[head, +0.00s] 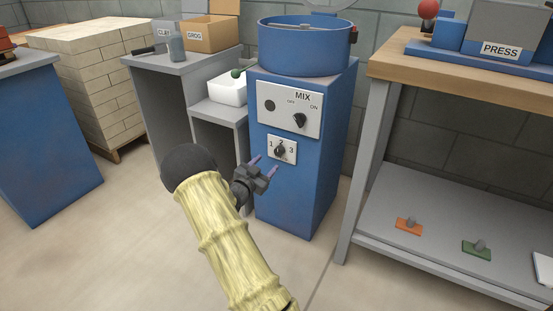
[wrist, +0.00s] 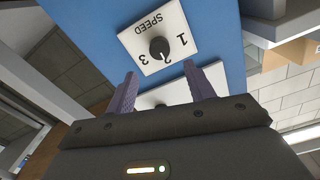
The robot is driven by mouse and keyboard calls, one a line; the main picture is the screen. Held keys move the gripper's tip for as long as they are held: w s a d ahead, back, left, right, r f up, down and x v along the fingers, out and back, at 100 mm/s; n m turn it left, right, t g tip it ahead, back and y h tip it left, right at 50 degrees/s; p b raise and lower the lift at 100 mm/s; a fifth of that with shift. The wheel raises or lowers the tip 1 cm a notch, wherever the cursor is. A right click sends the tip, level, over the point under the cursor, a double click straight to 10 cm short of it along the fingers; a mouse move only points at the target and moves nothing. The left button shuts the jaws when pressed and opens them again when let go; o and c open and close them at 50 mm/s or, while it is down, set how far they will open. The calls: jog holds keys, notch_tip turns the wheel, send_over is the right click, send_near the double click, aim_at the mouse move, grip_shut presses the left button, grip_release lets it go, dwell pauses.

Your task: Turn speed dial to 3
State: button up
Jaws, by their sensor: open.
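The speed dial (head: 280,151) is a small dark knob on a white plate marked 1, 2 and 3, on the front of the blue mixer cabinet (head: 295,205). In the wrist view the dial (wrist: 159,48) appears upside down, with SPEED on its plate. Its pointer seems to be towards 2. My gripper (head: 263,166) is open and empty in front of the plate, its purple fingers apart and a little short of the knob. In the wrist view the fingertips (wrist: 160,76) frame the space just below the dial plate.
The MIX panel (head: 290,106) with an OFF/ON knob (head: 300,120) sits just above the dial. A blue drum (head: 305,50) tops the cabinet. A grey stand with a white tub (head: 228,90) is at left, a press workbench (head: 450,72) at right. Floor in front is clear.

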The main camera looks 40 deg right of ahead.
aim_at(278, 152)
jog(key=b+x, duration=0.3)
jog(key=x, duration=0.4)
jog(key=shift+d+f, duration=0.1)
jog(key=shift+f, duration=0.05)
jog(key=shift+w+d, duration=0.3)
jog(key=shift+d, duration=0.25)
jog(key=shift+r, duration=0.2)
jog(key=c, duration=1)
